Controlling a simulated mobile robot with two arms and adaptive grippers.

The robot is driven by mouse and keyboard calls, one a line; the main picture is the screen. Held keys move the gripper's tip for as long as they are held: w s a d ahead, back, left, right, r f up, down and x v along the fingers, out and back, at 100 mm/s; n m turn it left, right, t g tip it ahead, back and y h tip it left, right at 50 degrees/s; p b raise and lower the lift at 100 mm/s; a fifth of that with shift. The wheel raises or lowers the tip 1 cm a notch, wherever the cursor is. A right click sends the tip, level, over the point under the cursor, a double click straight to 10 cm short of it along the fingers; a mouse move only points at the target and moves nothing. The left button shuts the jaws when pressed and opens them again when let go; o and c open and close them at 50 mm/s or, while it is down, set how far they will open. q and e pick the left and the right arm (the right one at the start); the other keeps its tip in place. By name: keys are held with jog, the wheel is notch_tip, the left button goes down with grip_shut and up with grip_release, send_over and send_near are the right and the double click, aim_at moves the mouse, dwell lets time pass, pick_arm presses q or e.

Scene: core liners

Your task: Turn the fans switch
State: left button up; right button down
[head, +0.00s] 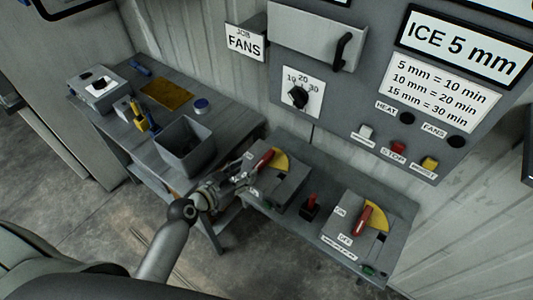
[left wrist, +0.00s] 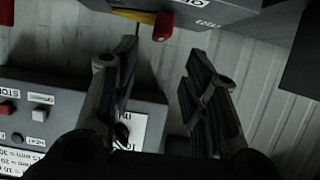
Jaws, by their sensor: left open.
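Two grey switch boxes stand on the right bench, each with a red lever over a yellow sector. The left lever (head: 264,160) is just past my left gripper (head: 243,174), which is beside the left edge of that box (head: 286,184). The right lever (head: 362,221) is on the right box (head: 376,241), which has ON and OFF plates. I cannot read which box is for the fans. In the left wrist view my left gripper (left wrist: 160,62) is open, with nothing between its fingers. A red lever end (left wrist: 163,26) and yellow sector show above them. My right gripper is not in view.
A wall panel (head: 285,100) carries a dial (head: 299,94), several buttons and a FANS label. A small red-topped switch (head: 311,204) stands between the boxes. A grey bin (head: 186,145) and tools fill the left table. The floor at lower left is clear.

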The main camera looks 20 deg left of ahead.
aim_at(262, 160)
pick_arm(q)
jog(key=p+x, duration=0.1)
jog(key=x, duration=0.9)
jog(key=shift+f, duration=0.15)
grip_shut()
